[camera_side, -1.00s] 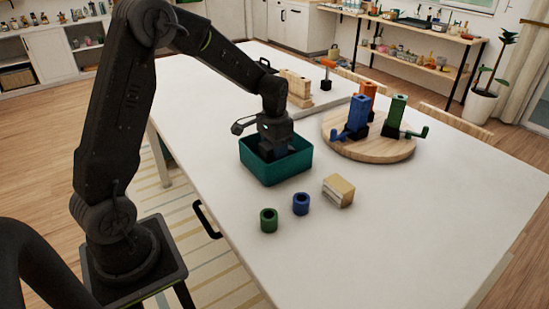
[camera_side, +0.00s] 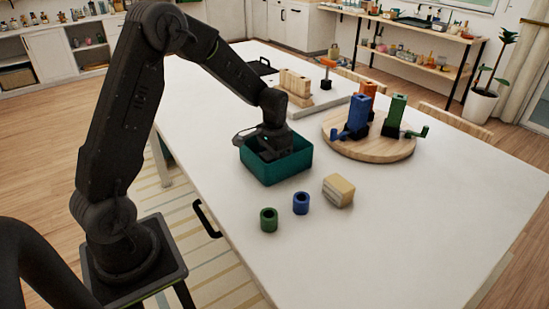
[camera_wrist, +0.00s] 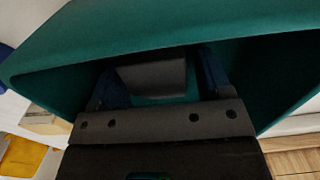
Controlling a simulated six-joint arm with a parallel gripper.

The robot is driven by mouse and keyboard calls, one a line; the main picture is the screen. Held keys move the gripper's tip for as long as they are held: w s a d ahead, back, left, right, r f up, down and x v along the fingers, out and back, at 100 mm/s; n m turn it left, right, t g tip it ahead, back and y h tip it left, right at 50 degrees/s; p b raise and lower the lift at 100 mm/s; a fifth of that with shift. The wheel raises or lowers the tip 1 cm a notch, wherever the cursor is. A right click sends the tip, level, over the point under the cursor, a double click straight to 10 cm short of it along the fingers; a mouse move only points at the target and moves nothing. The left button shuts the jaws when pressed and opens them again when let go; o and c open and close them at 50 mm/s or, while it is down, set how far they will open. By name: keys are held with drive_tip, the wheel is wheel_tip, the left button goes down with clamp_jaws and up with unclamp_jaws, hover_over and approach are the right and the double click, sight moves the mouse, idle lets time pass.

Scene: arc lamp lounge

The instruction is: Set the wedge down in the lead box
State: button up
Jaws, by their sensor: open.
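The teal open box (camera_side: 277,176) stands on the white table, and I take it for the lead box. My gripper (camera_side: 268,153) reaches down into it, its fingertips hidden by the box wall in the side view. In the wrist view, my gripper (camera_wrist: 155,92) is open inside the teal box (camera_wrist: 150,30), with one dark bluish finger at each side. A dark grey block (camera_wrist: 152,77), which looks like the wedge, sits between the fingers. I cannot tell whether it touches the box floor or a finger.
A green ring (camera_side: 268,220), a blue ring (camera_side: 301,204) and a pale wooden block (camera_side: 339,191) stand in front of the box. A round wooden board (camera_side: 365,150) holds blue, orange and green pieces. The table's right front is clear.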

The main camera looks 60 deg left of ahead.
drive_tip(key=shift+r, duration=0.1)
wheel_tip(320, 180, up, 12)
drive_tip(key=s+d+r+t, duration=0.2)
drive_tip(key=s+d+r, duration=0.5)
drive_tip(key=s, duration=0.1)
drive_tip(key=s+d+t, duration=0.1)
drive_tip(key=s+d, duration=0.2)
drive_tip(key=s, duration=0.3)
drive_tip(key=s+d+t, duration=0.2)
drive_tip(key=s+d, duration=0.1)
drive_tip(key=s, duration=0.4)
drive_tip(key=shift+s+d+f+t, duration=0.15)
drive_tip(key=shift+s+d+t, duration=0.1)
drive_tip(key=shift+d+t, duration=0.1)
